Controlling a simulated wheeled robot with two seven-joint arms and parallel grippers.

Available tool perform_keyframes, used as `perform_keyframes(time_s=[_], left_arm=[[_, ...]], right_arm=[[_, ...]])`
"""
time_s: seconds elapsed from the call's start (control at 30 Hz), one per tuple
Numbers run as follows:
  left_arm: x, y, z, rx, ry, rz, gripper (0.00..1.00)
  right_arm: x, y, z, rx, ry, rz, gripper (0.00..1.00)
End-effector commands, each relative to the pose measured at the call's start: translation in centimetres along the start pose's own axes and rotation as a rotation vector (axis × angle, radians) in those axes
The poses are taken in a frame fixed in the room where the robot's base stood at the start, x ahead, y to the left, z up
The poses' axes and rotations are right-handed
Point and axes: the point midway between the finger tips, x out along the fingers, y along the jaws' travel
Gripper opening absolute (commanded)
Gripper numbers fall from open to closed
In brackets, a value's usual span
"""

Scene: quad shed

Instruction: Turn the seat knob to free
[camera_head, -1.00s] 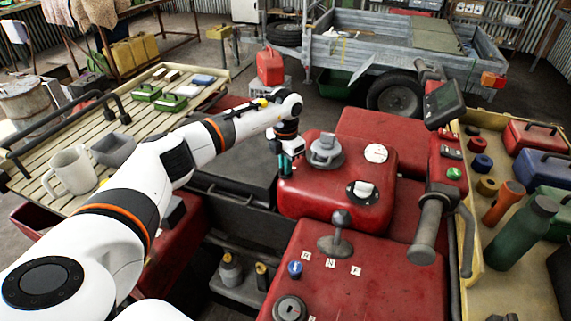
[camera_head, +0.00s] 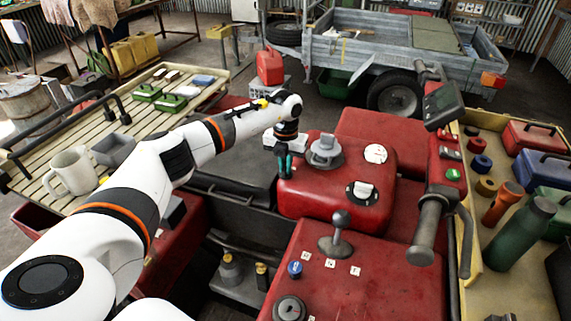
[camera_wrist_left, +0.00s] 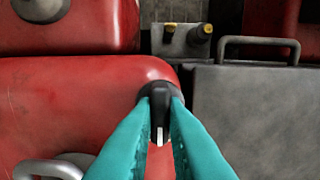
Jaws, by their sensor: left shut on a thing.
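The seat knob (camera_wrist_left: 160,100) is a black knob with a white pointer mark, at the rounded corner of the red body in the left wrist view. My left gripper (camera_wrist_left: 160,112) has its teal fingers on either side of the knob, shut on it. In the head view my left gripper (camera_head: 284,170) reaches down at the left edge of the red tank block (camera_head: 330,200), and the knob is hidden behind the fingers there. The white mark points towards the bottom of the wrist picture. My right gripper is not in view.
A grey cap (camera_head: 325,152) and a white-topped switch (camera_head: 362,191) sit on the red block close to my left gripper. A gear lever (camera_head: 340,225) and the handlebar grip (camera_head: 428,225) stand nearer. The dark seat (camera_head: 235,165) lies left of the gripper.

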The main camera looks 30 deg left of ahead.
Motion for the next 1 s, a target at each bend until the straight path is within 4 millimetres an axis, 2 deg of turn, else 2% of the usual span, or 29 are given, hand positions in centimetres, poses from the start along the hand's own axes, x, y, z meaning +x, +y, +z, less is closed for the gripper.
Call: perform_keyframes(time_s=[0.37,0.4,0.5,0.83,1.0], left_arm=[[-0.3,-0.1,-0.2,-0.008,0.006,0.002,0.00],[-0.3,-0.1,-0.2,-0.008,0.006,0.002,0.17],[-0.2,-0.1,-0.1,-0.007,0.005,0.001,0.33],[-0.3,0.0,-0.1,-0.004,0.003,0.001,0.34],[-2.2,0.0,-0.1,-0.003,0.006,0.001,0.34]], right_arm=[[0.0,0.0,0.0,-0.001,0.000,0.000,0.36],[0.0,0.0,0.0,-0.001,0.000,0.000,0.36],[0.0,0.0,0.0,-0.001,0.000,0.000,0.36],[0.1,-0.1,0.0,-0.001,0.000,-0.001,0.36],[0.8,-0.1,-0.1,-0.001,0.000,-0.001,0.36]])
